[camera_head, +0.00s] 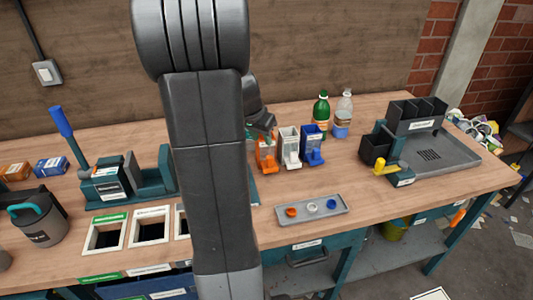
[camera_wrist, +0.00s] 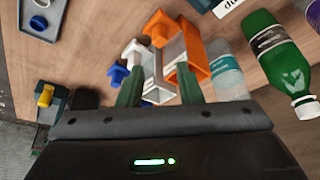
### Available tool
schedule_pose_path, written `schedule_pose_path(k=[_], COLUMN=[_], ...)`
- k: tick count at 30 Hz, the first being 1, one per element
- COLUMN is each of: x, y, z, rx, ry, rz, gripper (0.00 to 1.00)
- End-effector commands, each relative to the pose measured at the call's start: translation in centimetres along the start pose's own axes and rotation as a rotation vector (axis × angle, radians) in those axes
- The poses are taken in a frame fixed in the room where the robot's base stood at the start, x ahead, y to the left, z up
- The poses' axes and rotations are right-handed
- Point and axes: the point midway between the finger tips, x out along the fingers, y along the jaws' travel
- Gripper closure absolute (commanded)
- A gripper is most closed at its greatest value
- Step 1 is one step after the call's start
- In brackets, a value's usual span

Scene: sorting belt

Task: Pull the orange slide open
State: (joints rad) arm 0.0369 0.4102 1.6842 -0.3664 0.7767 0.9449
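The orange dispenser (camera_head: 265,143) stands at the left of a row of three, beside a white one (camera_head: 289,140) and a blue one (camera_head: 313,138). Its orange slide (camera_head: 268,165) sticks out low at the front. In the wrist view the orange dispenser (camera_wrist: 205,55) lies at the right of the row, with its slide (camera_wrist: 159,29) toward the top. My gripper (camera_wrist: 160,80) is open and empty, its two green fingers apart. The white dispenser (camera_wrist: 150,62) shows between them. In the head view my arm hides most of the gripper, which is close to the orange dispenser.
A green bottle (camera_head: 321,108) and a clear bottle (camera_head: 343,112) stand behind the row at the right. A grey tray (camera_head: 335,207) with three small coloured pieces lies in front. Bare bench top separates it from the dispensers. A yellow-handled device (camera_head: 400,177) stands farther right.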

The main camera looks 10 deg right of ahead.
Motion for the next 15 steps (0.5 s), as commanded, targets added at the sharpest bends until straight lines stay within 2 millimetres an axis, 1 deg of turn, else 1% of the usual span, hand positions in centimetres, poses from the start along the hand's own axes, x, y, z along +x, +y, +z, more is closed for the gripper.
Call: schedule_pose_path(k=[1,6,15], x=[0.9,4.2,9.3], y=[0.1,0.1,0.1], z=[0.1,0.1,0.2], rx=[-0.001,-0.002,-0.002], ry=[-0.004,-0.005,-0.005], rz=[0.004,0.003,0.002], gripper=[0.68,0.68,0.68])
